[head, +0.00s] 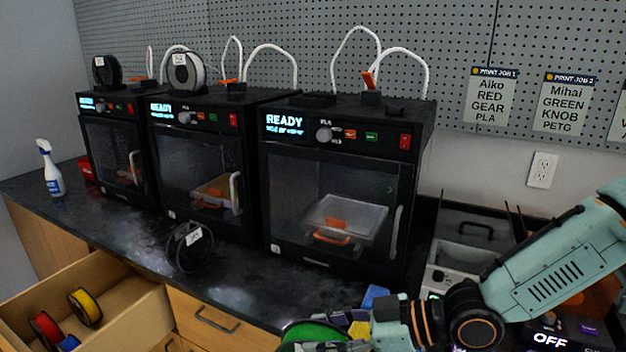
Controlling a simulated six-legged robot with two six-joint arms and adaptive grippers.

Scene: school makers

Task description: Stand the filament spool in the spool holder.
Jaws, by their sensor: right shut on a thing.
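A green filament spool (312,333) is at the bottom edge of the head view, partly cut off by the frame. My right gripper (318,346) comes in from the right and is shut on the green spool, its fingers partly out of frame. A low black spool holder (298,101) sits empty on top of the nearest printer, left of the orange feed piece. The spool is well below and in front of it. My left gripper is not in view.
Three black printers (335,190) stand along the dark counter (130,240). The farther two carry a black spool (106,70) and a grey spool (186,73) on top. An open drawer (120,300) holds several spools.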

